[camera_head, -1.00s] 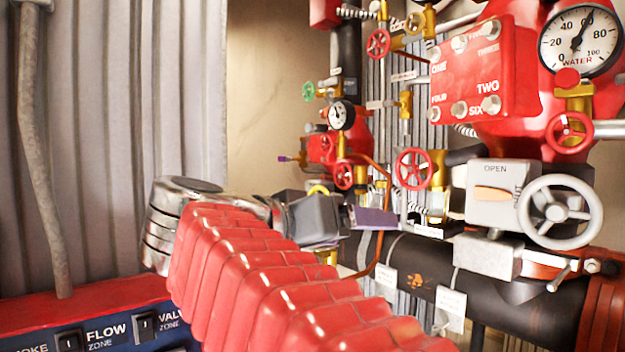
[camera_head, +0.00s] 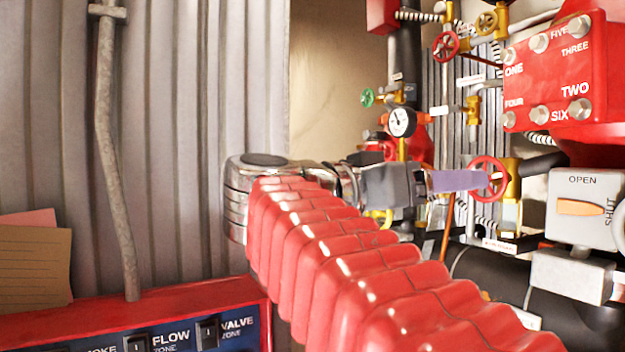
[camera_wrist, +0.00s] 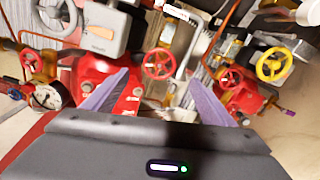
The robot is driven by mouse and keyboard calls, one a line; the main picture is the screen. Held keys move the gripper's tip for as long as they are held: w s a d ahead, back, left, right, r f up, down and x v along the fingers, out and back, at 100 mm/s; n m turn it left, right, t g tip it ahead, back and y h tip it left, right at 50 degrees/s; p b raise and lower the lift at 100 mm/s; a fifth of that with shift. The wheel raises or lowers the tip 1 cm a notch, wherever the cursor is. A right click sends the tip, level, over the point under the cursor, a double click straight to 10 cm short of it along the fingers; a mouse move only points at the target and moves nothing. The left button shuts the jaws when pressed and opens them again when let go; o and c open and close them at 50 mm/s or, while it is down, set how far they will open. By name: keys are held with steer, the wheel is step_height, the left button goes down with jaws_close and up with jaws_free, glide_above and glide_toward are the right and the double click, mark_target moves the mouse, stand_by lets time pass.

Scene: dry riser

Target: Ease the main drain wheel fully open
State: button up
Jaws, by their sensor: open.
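No label in view names the main drain wheel, so I cannot tell which wheel it is. A red handwheel (camera_head: 487,178) is partly behind my fingertips in the head view. My gripper (camera_head: 478,180) is open, with purple fingers, and looks empty. In the wrist view a red wheel (camera_wrist: 158,63) shows in the gap between the fingers of my gripper (camera_wrist: 158,80), beyond the tips. A yellow wheel (camera_wrist: 273,64) is to the right, apart from the fingers. A white wheel (camera_head: 620,226) is cut off at the head view's right edge, beside an OPEN/SHUT box (camera_head: 562,232) with an orange bar.
Pipes, a pressure gauge (camera_head: 401,122), a green wheel (camera_head: 367,97), another red wheel (camera_head: 445,47) and a red numbered box (camera_head: 550,85) crowd the wall. A blue-fronted switch panel (camera_head: 180,338) is at lower left.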

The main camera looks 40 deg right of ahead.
steer(key=shift+s+d, duration=0.35)
steer(key=shift+d, duration=1.7)
steer(key=shift+s+d, duration=0.3)
steer(key=shift+d, duration=1.8)
steer(key=shift+s+d, duration=0.35)
steer(key=shift+d, duration=1.7)
steer(key=shift+c, duration=0.4)
steer(key=c, duration=1)
steer(key=shift+n, duration=0.5)
steer(key=n, duration=0.2)
steer(key=shift+n, duration=2.1)
steer(key=o, duration=1.1)
